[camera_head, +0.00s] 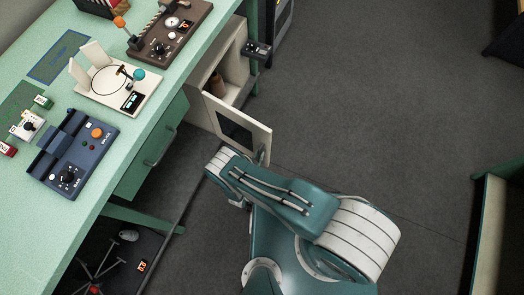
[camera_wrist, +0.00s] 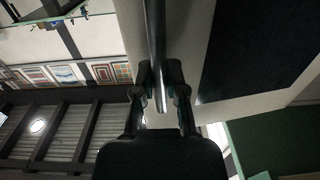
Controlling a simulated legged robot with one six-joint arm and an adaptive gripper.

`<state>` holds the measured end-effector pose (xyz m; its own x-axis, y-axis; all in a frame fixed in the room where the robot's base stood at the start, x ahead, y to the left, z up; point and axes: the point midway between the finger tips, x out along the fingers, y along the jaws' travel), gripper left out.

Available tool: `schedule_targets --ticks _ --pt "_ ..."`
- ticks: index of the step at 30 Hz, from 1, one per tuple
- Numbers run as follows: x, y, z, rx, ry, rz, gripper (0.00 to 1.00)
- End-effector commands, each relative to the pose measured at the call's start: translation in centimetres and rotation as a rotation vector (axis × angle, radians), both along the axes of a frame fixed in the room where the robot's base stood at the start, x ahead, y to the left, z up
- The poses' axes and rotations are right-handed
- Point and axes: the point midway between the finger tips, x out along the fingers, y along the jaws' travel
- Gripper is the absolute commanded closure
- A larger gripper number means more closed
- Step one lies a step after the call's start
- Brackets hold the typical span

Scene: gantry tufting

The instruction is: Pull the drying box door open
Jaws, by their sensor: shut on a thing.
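The drying box (camera_head: 234,56) is a cream cabinet beside the green table. Its door (camera_head: 262,137), cream with a dark window, stands partly open, and the inside shows. In the wrist view the door (camera_wrist: 188,35) fills the upper middle, with its dark pane at right. A vertical metal bar handle (camera_wrist: 154,25) runs down between the fingers of my gripper (camera_wrist: 160,95), which is shut on it. The handle (camera_head: 260,156) also shows at the door's free edge in the head view. My arm hides most of the gripper there.
A brown object (camera_head: 216,83) stands inside the box. The green table (camera_head: 100,185) with several devices is at left, with a drawer (camera_head: 152,150) under it. The grey floor (camera_head: 370,100) to the right is clear up to a cream-and-green piece of furniture (camera_head: 492,235).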

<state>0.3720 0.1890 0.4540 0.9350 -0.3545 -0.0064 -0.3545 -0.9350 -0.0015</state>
Motion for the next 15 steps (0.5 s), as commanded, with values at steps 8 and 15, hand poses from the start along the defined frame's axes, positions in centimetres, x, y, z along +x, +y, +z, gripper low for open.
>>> schedule_targets --ticks 8,15 --pt "-0.63 0.58 0.06 -0.008 -0.005 0.001 1.00" --pt "-0.62 0.66 0.08 -0.005 -0.005 0.003 1.00"
